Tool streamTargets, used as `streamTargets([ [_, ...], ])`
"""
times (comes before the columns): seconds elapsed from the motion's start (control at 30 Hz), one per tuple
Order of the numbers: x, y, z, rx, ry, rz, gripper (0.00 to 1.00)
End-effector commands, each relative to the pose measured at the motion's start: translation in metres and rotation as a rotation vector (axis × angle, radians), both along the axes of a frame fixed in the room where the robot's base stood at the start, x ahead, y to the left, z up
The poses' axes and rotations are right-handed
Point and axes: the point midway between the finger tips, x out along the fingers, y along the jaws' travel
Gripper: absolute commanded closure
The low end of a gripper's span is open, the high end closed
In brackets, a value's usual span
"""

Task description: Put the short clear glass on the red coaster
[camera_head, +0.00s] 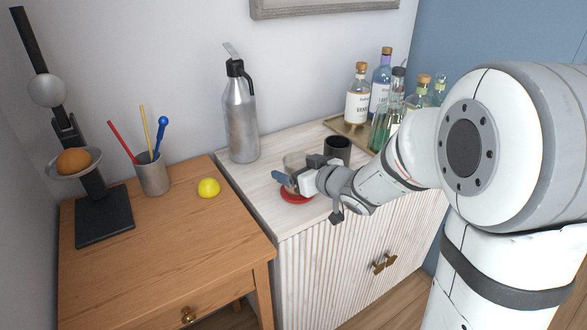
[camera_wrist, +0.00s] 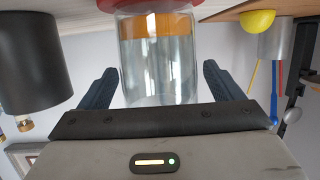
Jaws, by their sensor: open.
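The short clear glass (camera_head: 293,160) stands upright on the white cabinet, partly hidden by my gripper (camera_head: 291,180). The red coaster (camera_head: 297,197) lies beneath it, partly covered by the gripper. In the wrist view, which is upside down, the glass (camera_wrist: 158,60) has its base against the red coaster (camera_wrist: 195,3) and appears to rest on it. My gripper (camera_wrist: 158,92) is open, with one blue finger on each side of the glass and a visible gap at both sides.
A dark cup (camera_head: 337,149) stands close behind the gripper; it also shows in the wrist view (camera_wrist: 32,62). A steel flask (camera_head: 241,118) stands at the back left. Several bottles (camera_head: 357,98) stand on a tray at the right. A yellow ball (camera_head: 209,188) sits on the wooden table (camera_head: 165,250).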

Motion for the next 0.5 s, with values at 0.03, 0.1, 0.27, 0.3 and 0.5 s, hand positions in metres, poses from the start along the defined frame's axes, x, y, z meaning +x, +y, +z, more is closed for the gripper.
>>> streamTargets([
  [0.03, 0.000, 0.000, 0.001, 0.000, 0.000, 0.000, 0.14],
  [0.1, 0.000, 0.000, 0.005, 0.000, 0.000, 0.000, 0.14],
  [0.27, -0.017, -0.014, 0.012, 0.000, -0.001, -0.003, 0.14],
  [0.3, -0.023, -0.019, 0.014, 0.000, -0.001, -0.003, 0.14],
  [0.5, -0.056, -0.046, 0.029, 0.000, -0.002, -0.005, 0.14],
])
